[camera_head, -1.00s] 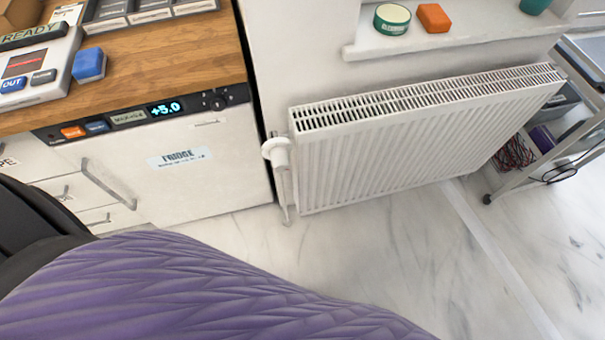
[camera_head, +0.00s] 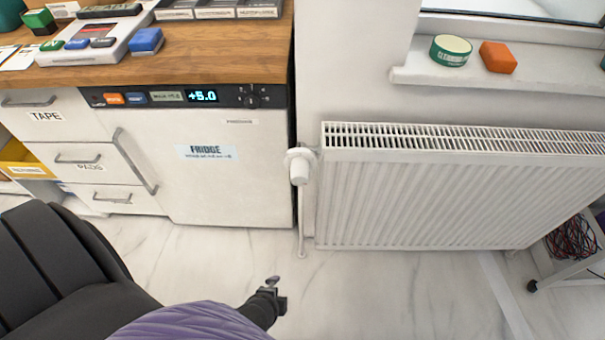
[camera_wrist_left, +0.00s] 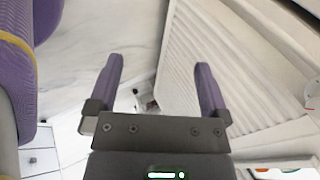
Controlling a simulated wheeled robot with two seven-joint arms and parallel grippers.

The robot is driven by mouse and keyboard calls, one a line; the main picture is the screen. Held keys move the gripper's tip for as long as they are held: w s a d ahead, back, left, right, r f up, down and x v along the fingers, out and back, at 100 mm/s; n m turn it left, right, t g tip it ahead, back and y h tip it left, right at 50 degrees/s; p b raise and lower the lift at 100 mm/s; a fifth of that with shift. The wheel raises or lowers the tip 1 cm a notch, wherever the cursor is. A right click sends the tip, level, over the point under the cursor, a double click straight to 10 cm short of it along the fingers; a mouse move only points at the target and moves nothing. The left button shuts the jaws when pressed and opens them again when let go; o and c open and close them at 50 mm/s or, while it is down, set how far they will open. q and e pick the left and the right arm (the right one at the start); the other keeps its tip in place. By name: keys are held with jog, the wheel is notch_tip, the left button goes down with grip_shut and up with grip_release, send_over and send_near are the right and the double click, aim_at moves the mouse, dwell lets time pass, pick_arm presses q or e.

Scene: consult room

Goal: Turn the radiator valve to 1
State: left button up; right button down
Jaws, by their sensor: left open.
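The radiator valve (camera_head: 299,166) is a white knob at the left end of the white radiator (camera_head: 420,190), above a thin pipe that runs to the floor. No number on it is legible. My left gripper (camera_head: 273,283) is low in the head view, over the floor, below and a little left of the valve in the picture and apart from it. In the left wrist view its two purple fingers (camera_wrist_left: 160,80) are spread with nothing held between them. The radiator (camera_wrist_left: 205,75) shows there behind and beside the fingers. My right gripper is not in view.
A fridge (camera_head: 225,185) and drawers stand under a wooden counter (camera_head: 215,45) left of the valve. A window sill (camera_head: 440,75) with a green tin (camera_head: 450,52) and orange block (camera_head: 497,57) juts out above the radiator. A cart stands at lower right. The floor before the radiator is clear.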

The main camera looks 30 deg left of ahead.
pick_arm(q)
jog(key=w+a+m+t+y+b, duration=0.25)
jog(key=w+m+t+b, duration=0.2)
jog(key=w+b, duration=0.4)
jog(key=m+t+y+b, duration=0.5)
jog(key=m+b, duration=0.3)
jog(key=b, duration=0.2)
send_near(300, 182)
jog(key=x, duration=1.1)
jog(key=shift+a+f, duration=0.1)
jog(key=shift+w+a+b, duration=0.3)
jog(key=shift+w+a, duration=0.05)
jog(key=shift+w, duration=0.25)
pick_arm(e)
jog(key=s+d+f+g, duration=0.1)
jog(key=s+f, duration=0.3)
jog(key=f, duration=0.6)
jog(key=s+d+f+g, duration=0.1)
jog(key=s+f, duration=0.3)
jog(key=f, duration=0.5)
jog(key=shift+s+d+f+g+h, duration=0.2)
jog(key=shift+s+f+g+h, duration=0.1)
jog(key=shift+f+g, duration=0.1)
pick_arm(q)
jog(key=c, duration=1.2)
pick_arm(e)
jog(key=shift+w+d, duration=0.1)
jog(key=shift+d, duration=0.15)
